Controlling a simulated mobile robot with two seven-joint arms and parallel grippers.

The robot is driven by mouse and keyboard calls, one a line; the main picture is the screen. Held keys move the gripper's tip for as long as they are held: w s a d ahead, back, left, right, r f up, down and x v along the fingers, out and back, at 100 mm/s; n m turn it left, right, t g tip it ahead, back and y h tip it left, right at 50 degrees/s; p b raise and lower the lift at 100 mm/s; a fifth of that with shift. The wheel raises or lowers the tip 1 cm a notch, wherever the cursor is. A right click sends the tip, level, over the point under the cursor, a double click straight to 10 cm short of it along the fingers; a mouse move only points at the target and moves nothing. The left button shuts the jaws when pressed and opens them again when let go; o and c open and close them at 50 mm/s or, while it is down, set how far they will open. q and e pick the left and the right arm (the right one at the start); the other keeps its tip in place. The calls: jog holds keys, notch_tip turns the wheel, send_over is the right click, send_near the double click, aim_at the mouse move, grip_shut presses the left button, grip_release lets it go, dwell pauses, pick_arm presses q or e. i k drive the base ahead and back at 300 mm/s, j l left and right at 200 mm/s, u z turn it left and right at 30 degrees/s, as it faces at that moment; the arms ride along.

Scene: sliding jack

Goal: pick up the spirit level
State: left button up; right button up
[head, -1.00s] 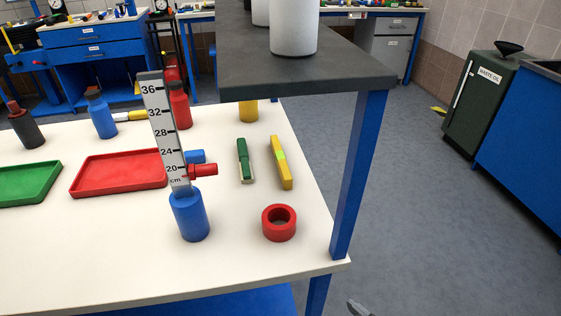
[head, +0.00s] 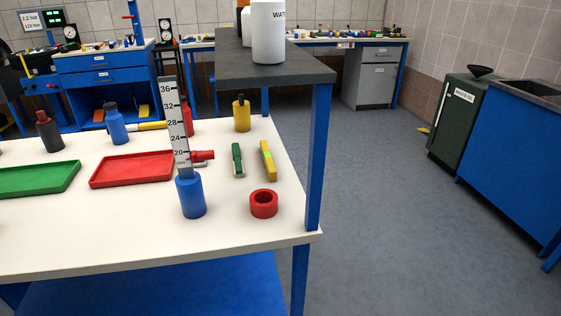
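The spirit level is a yellow bar with a lighter yellow-green patch near its middle (head: 268,160). It lies on the white workbench top (head: 120,225), near its right edge and left of the blue shelf post. A green and pale tool (head: 237,160) lies just left of it, apart from it. A red ring (head: 263,204) sits in front of it. Neither of my grippers shows in the head view.
A blue cylinder with an upright scale (head: 191,196) stands left of the ring. A yellow bottle (head: 242,115) stands behind the level. A dark shelf (head: 270,66) on a blue post (head: 319,155) overhangs the bench's right side. Open floor (head: 400,220) lies to the right.

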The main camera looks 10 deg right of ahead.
aim_at(271, 170)
jog(key=z, duration=1.35)
jog(key=i+l+z, duration=0.1)
jog(key=z, duration=0.75)
jog(key=i+z, duration=0.15)
jog(key=z, duration=0.3)
jog(key=i+u, duration=0.3)
jog(key=i, duration=1)
jog(key=i+j+u, duration=0.1)
jog(key=i+u, duration=0.45)
jog(key=u, duration=0.25)
jog(key=i+l+u, duration=0.1)
jog(key=i+u, duration=0.3)
jog(key=i+j+u, duration=0.15)
jog(key=u, duration=0.25)
jog(key=i+u, duration=0.85)
jog(key=u, duration=1.35)
